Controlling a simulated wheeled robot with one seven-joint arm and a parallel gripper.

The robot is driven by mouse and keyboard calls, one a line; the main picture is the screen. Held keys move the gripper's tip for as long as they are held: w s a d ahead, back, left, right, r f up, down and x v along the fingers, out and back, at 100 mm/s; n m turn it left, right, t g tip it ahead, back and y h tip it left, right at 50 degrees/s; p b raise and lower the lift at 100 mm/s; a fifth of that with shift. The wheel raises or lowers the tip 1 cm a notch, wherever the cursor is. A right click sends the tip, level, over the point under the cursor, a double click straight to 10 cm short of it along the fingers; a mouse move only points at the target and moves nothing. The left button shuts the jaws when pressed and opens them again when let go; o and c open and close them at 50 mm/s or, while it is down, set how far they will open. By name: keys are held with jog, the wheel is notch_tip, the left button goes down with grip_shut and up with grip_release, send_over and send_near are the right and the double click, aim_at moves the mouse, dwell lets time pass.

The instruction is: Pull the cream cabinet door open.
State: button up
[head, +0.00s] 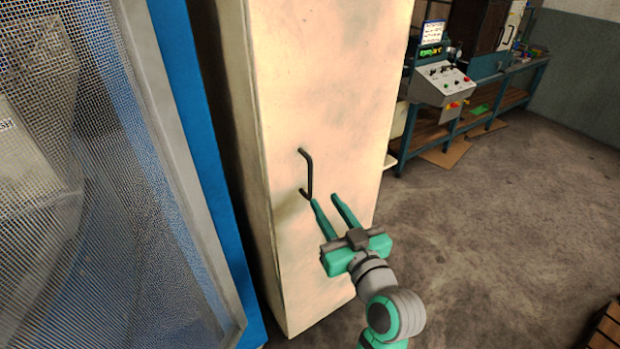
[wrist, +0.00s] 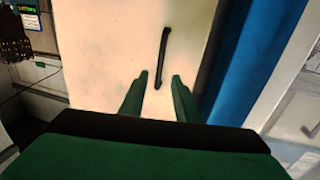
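The cream cabinet door (head: 310,110) stands in the middle of the head view and looks shut. Its black bar handle (head: 309,174) is upright on the door. My gripper (head: 325,200) is open, with its green fingers pointing at the door just below and right of the handle. In the wrist view the handle (wrist: 162,58) shows beyond the gap between the fingertips (wrist: 159,76), its lower end between them. The fingers hold nothing. Whether they touch the door, I cannot tell.
A blue-framed mesh panel (head: 195,130) stands close on the left of the cabinet. A control box (head: 440,85) and a blue workbench (head: 475,115) are at the back right. The concrete floor (head: 510,220) on the right is clear. A wooden item (head: 608,325) shows at the lower right corner.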

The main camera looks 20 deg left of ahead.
aim_at(310, 180)
jog(key=x, duration=0.9)
jog(key=shift+w+a, duration=0.2)
jog(key=shift+w, duration=0.05)
jog(key=shift+w+a, duration=0.25)
jog(key=shift+w, duration=0.2)
jog(key=shift+s+a, duration=0.1)
grip_shut()
